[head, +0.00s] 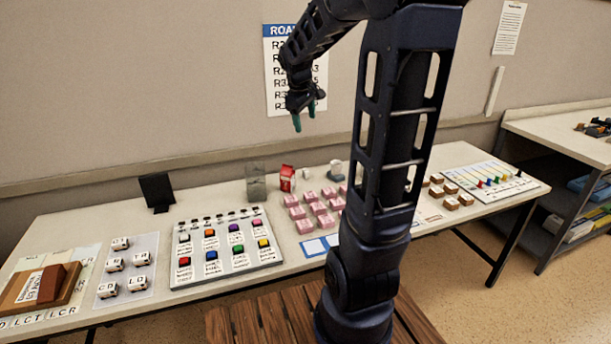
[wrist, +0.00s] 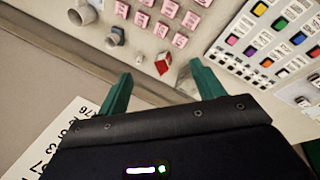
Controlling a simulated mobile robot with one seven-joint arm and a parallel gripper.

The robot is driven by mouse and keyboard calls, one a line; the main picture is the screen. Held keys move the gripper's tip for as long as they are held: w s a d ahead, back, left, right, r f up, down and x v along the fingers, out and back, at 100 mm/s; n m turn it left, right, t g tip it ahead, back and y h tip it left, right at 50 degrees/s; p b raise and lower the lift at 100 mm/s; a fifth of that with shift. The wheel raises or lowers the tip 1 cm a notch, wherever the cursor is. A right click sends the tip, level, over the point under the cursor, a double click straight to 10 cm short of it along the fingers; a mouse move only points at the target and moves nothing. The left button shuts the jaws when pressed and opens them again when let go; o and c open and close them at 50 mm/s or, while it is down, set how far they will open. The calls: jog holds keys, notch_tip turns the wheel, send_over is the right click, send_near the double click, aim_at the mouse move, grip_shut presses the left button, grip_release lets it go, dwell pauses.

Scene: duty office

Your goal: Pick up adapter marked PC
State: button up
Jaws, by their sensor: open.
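I cannot pick out an adapter marked PC; most block labels are too small to read. White lettered blocks (head: 114,264) sit on a pale sheet at the left of the table; two seem to read CD and LD. Pink labelled blocks (head: 318,208) stand in rows mid-table and show at the top of the wrist view (wrist: 164,30). Brown-topped blocks (head: 451,189) stand right of my arm, which partly hides that area. My gripper (head: 304,115) is open and empty, high above the table's back, in front of the wall poster. Its green fingers show apart in the wrist view (wrist: 160,72).
A board of coloured buttons (head: 226,248) lies left of the pink blocks. A red-and-white carton (head: 287,179), a clear holder (head: 256,182) and a dark stand (head: 157,191) are along the back. A brown wooden block (head: 50,284) lies far left.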

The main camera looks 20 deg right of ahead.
jog(key=w+d+f+n, duration=0.25)
jog(key=w+f, duration=0.25)
jog(key=w, duration=0.5)
jog(key=n+g+h, duration=0.2)
jog(key=n, duration=0.7)
send_over(305, 170)
jog(key=a, duration=0.3)
notch_tip(305, 170, down, 25)
jog(key=shift+m, duration=0.25)
jog(key=x, duration=0.4)
jog(key=shift+d+f, duration=0.15)
jog(key=shift+f, duration=0.1)
jog(key=shift+a+x, duration=0.15)
jog(key=shift+x, duration=1.2)
jog(key=shift+a+x, duration=0.1)
jog(key=shift+x, duration=1.25)
jog(key=c, duration=1)
jog(key=shift+c, duration=0.2)
